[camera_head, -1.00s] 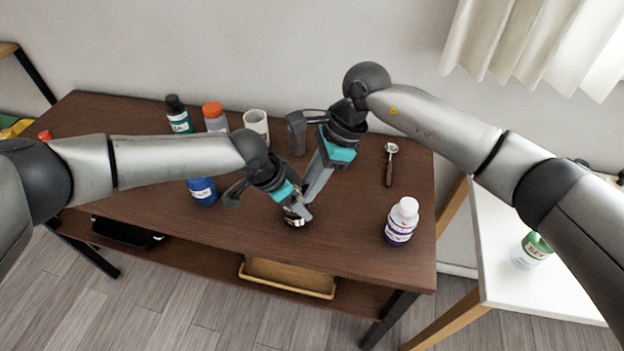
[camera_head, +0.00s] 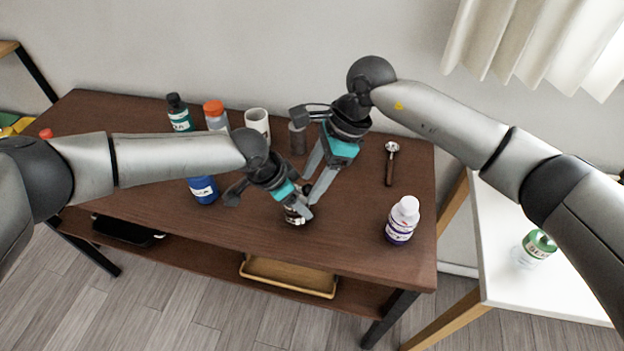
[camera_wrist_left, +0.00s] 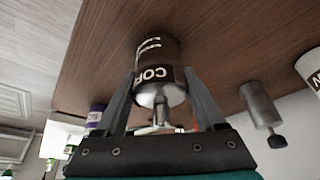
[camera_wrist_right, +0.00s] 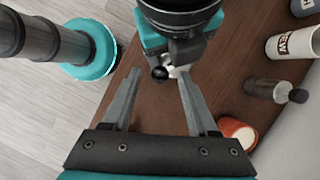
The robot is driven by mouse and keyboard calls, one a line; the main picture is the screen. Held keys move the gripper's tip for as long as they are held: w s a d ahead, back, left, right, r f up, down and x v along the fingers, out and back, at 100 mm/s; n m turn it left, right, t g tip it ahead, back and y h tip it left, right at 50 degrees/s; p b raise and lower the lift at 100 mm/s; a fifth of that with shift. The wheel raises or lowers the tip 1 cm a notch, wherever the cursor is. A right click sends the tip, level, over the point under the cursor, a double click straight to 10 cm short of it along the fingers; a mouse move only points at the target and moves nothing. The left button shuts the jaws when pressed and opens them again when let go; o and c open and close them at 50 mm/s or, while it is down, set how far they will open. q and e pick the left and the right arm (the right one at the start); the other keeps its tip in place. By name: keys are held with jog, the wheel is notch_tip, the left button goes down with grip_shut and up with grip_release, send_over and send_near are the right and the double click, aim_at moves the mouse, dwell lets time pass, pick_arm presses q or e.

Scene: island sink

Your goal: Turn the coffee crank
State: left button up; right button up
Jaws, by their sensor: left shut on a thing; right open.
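The coffee grinder (camera_head: 294,216) is a small dark cylinder with a white-lettered label, also in the left wrist view (camera_wrist_left: 158,78). It is near the middle front of the brown table. My left gripper (camera_head: 296,203) is shut on it, with one finger on each side. In the right wrist view the crank's black knob (camera_wrist_right: 160,73) and pale metal part show just beyond my right fingertips, roughly between their lines. My right gripper (camera_head: 311,187) is open and empty, coming down beside the left gripper. Whether it touches the crank cannot be told.
A purple-and-white bottle (camera_head: 402,220) stands right of the grinder, and a spoon (camera_head: 390,163) lies behind it. A white mug (camera_head: 257,123), a dark cylinder (camera_head: 298,139), an orange-capped bottle (camera_head: 215,116) and a blue bottle (camera_head: 203,190) stand behind or left. The table's front edge is close.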

jog(key=v, duration=1.1)
jog(key=shift+o, duration=0.2)
jog(key=shift+r, duration=0.1)
